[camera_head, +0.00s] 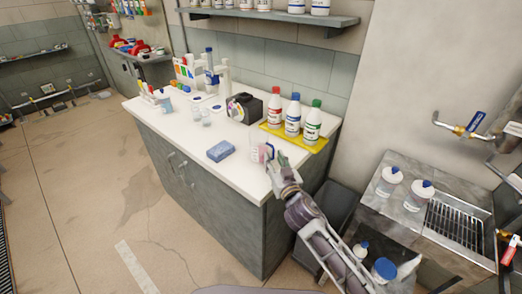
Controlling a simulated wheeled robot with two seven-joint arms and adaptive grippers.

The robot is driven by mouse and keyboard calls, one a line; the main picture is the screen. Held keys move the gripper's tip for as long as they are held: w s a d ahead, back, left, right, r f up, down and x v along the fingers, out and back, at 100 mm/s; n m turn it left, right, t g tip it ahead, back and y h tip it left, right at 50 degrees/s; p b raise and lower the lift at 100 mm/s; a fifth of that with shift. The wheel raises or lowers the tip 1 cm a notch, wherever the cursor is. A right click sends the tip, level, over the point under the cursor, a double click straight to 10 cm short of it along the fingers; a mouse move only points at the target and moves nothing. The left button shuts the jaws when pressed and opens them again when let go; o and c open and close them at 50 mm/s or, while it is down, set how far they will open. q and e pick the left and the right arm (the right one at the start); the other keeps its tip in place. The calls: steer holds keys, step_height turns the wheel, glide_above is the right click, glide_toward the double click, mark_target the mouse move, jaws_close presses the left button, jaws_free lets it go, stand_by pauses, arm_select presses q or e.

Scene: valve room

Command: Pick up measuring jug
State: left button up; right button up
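A small clear measuring jug (261,153) with reddish markings stands on the white counter (228,178), near its front right edge. My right gripper (276,163) reaches in from the lower right, with its fingertips right beside the jug. The fingers partly overlap the jug's right side in the picture. I cannot tell whether they touch it or how far apart they are. My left gripper is not in view.
A blue sponge pack (220,151) lies left of the jug. A yellow tray (317,145) with red, blue and green-capped bottles stands behind it. A black box (244,108) stands further back. A sink unit (411,207) is at the right. The counter's front left is clear.

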steer(key=shift+w+a, duration=0.1)
steer(key=shift+w, duration=0.2)
jaws_close()
stand_by(0.4)
